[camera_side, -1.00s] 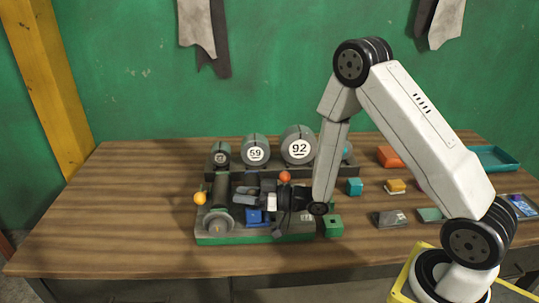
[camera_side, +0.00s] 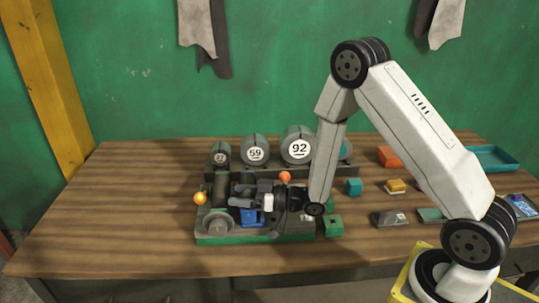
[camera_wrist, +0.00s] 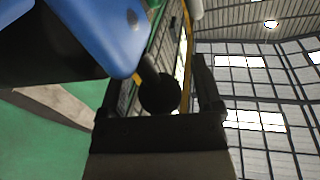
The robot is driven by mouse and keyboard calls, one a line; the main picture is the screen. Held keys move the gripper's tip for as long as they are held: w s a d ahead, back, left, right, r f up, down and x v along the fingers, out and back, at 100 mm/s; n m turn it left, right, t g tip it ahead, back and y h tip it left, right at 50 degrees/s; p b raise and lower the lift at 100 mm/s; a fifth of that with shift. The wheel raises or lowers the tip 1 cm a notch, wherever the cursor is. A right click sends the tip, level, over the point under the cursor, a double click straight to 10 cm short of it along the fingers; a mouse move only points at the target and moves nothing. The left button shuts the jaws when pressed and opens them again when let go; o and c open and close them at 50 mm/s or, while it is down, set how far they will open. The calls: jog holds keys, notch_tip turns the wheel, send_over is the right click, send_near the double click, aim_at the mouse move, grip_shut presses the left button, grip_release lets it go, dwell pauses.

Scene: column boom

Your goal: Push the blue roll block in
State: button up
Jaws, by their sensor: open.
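The blue roll block (camera_side: 250,217) sits low in the middle of the grey-and-green fixture (camera_side: 215,240) in the side view, partly hidden by my gripper. My gripper (camera_side: 243,203) points left just above and beside it, with its jaws open. I cannot tell whether it touches the block. In the wrist view a large blue body (camera_wrist: 95,30), which looks like this block, fills the upper left, close to the jaws (camera_wrist: 155,115). A dark round end shows between the jaws there; what it belongs to is unclear.
An orange ball (camera_side: 200,198) and a red ball (camera_side: 285,176) stand on the fixture near my gripper. Grey rolls marked 59 (camera_side: 256,152) and 92 (camera_side: 299,148) stand behind. Small blocks and a teal tray (camera_side: 493,158) lie to the right. The table's left side is clear.

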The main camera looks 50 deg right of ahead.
jog(key=v, duration=0.7)
jog(key=shift+s+d, duration=0.15)
jog(key=shift+s, duration=0.05)
jog(key=shift+w, duration=0.1)
jog(key=d+m+g+h, duration=0.4)
jog(key=d+g+h, duration=0.15)
jog(key=h, duration=0.35)
jog(key=s+a+r+g+h, duration=0.1)
jog(key=s+a+r+g, duration=0.1)
jog(key=s+a+g, duration=0.2)
jog(key=s+g, duration=0.3)
jog(key=s, duration=0.5)
jog(key=shift+m, duration=0.3)
